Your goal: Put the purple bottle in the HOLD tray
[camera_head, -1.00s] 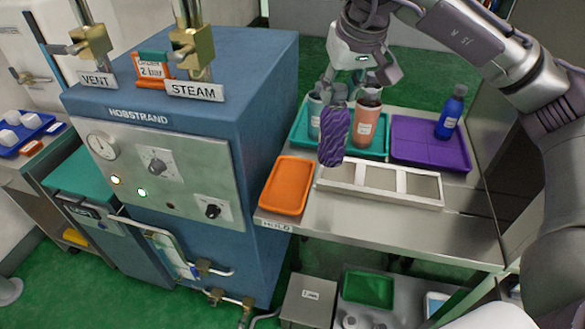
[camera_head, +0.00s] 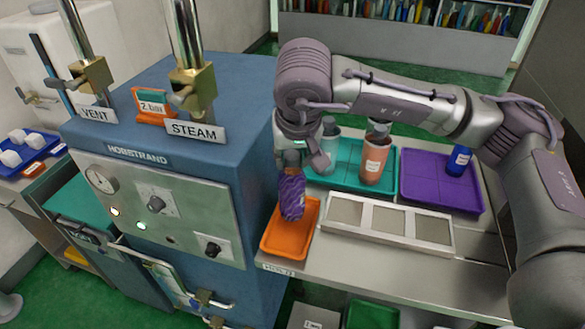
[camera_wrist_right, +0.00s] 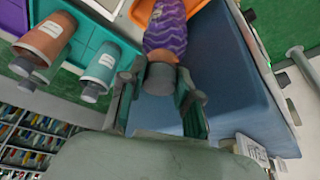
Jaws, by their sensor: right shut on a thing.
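The purple patterned bottle (camera_head: 292,196) is held by my right gripper (camera_head: 292,160) over the orange tray (camera_head: 276,243), which stands at the left end of the steel table beside the blue machine. The label at the table edge below this tray is the HOLD one. In the right wrist view the gripper's fingers (camera_wrist_right: 162,88) are closed around the bottle's grey cap, with the purple body (camera_wrist_right: 166,28) beyond. The bottle hangs nearly upright, slightly tilted. I cannot tell whether its base touches the tray. My left gripper is not in view.
A teal tray (camera_head: 391,187) holds a salmon bottle (camera_head: 374,162) and a grey-green bottle (camera_head: 330,150). A purple tray (camera_head: 425,198) holds a blue bottle (camera_head: 459,161). A three-section metal rack (camera_head: 364,230) lies right of the orange tray. The blue machine (camera_head: 262,110) is close on the left.

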